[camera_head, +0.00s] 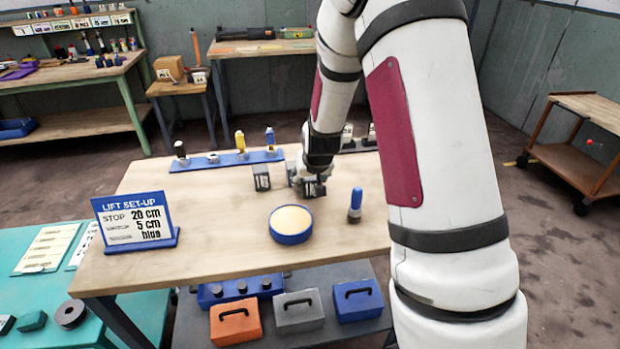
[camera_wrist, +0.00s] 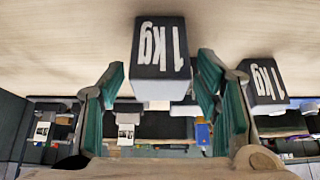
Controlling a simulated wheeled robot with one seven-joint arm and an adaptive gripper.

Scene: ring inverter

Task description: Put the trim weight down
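The trim weight, a dark grey block marked "1kg" (camera_head: 314,187), is at my gripper (camera_head: 304,172) over the wooden table. In the wrist view this block (camera_wrist: 160,58) is at the fingertips of my gripper (camera_wrist: 164,78), between the green finger pads. A narrow gap shows on each side of it, so the fingers look open and not pressed on it. It looks upright on the tabletop, though its contact with the wood is hard to make out. A second 1 kg block (camera_head: 261,178) stands to the left, apart from the gripper; it also shows in the wrist view (camera_wrist: 263,82).
A round blue-rimmed pad (camera_head: 290,223) and a blue-topped bottle-like item (camera_head: 355,205) are in front. A blue rack (camera_head: 227,160) stands behind, and a "LIFT SET-UP" sign (camera_head: 136,222) reads stop 20 cm, 5 cm, blue. Bare wood (camera_head: 215,215) lies left of the pad.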

